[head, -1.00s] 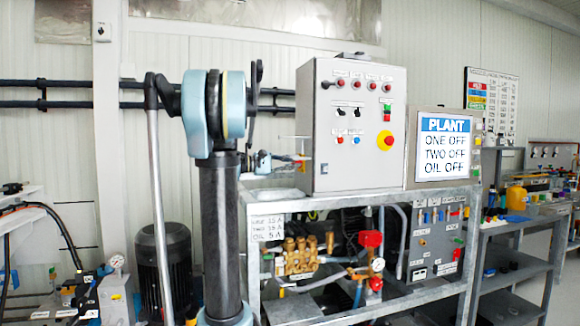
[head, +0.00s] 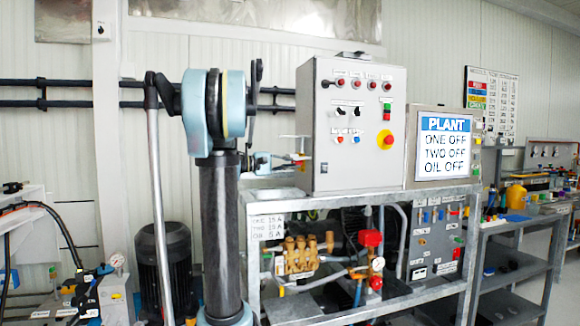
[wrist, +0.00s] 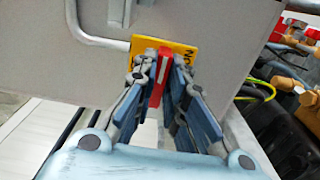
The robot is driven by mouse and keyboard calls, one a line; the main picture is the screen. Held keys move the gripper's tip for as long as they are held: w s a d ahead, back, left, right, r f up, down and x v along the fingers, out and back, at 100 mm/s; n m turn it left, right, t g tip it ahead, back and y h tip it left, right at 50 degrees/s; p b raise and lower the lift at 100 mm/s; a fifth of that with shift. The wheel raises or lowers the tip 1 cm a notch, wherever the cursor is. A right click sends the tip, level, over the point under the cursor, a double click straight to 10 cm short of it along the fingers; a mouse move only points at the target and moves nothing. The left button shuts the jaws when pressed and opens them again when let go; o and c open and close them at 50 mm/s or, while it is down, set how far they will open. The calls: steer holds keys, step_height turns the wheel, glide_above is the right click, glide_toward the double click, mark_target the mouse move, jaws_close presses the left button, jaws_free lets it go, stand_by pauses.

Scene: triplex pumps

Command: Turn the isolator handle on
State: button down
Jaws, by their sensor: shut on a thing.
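The isolator's red handle (wrist: 158,85) stands out from a yellow plate (wrist: 180,50) on the side of a grey cabinet, in the wrist view. Dark lettering shows on the plate to the right of the handle. My gripper (wrist: 161,76) has one blue-padded finger on each side of the handle and is shut on it. In the head view my gripper (head: 296,160) is at the left side of the grey control cabinet (head: 345,165).
The cabinet stands on a grey metal frame (head: 300,199) with brass pump parts (head: 300,255) and a pressure gauge (head: 378,264) below. A sign screen (head: 444,147) reads PLANT, ONE OFF, TWO OFF, OIL OFF. A pale bent pipe (wrist: 85,35) runs near my gripper.

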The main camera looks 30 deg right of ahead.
steer(key=shift+f, duration=0.15)
steer(key=c, duration=1.6)
jaws_free()
steer(key=shift+c, duration=0.2)
steer(key=shift+a, duration=0.1)
steer(key=v, duration=1.2)
